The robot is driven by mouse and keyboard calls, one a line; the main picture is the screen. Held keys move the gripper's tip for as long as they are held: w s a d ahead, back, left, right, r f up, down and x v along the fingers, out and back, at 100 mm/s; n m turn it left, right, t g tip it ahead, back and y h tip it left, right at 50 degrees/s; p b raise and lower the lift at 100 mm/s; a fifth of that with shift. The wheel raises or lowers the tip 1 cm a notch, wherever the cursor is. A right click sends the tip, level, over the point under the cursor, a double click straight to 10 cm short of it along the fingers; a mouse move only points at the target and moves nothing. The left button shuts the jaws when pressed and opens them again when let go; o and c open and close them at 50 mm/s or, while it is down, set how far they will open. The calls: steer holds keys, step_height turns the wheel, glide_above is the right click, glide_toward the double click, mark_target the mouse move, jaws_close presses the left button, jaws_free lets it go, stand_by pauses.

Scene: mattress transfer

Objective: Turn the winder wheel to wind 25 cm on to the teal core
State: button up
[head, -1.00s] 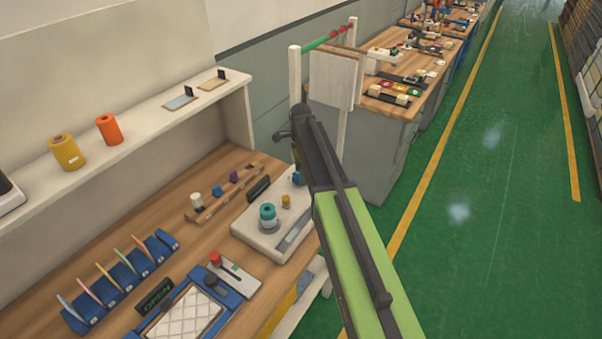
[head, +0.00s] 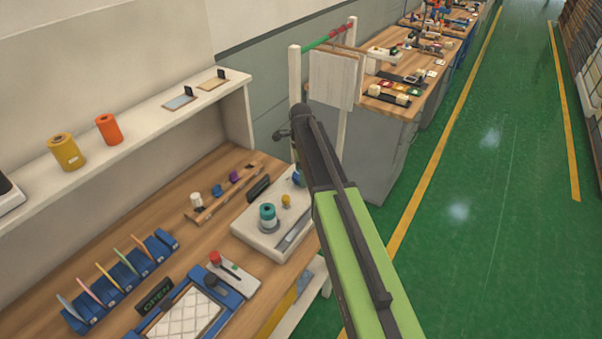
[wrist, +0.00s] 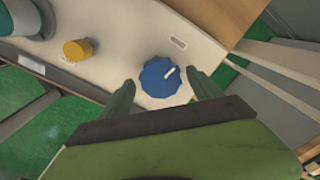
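The blue, scalloped winder wheel (wrist: 165,77) with a white index mark shows in the wrist view, on the corner of the white winder unit (wrist: 110,62). My gripper (wrist: 161,84) is open, with one green finger on each side of the wheel. I cannot tell whether the fingers touch it. In the head view the wheel (head: 297,178) is partly hidden behind my arm, and my fingers are hidden. The teal core (head: 267,212) stands upright on the winder unit (head: 252,238). A small yellow knob (head: 286,201) sits between core and wheel; it also shows in the wrist view (wrist: 77,50).
A wooden rack (head: 232,192) with small spools stands behind the winder. A red-knobbed device (head: 235,275), a blue-framed tray (head: 190,315) and blue holders (head: 118,280) are on the bench to the left. A white post frame (head: 295,75) rises beyond. Green floor (head: 480,230) is clear at right.

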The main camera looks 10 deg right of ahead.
step_height(320, 180, up, 17)
steer(key=p, duration=1.7)
steer(key=shift+r, duration=0.2)
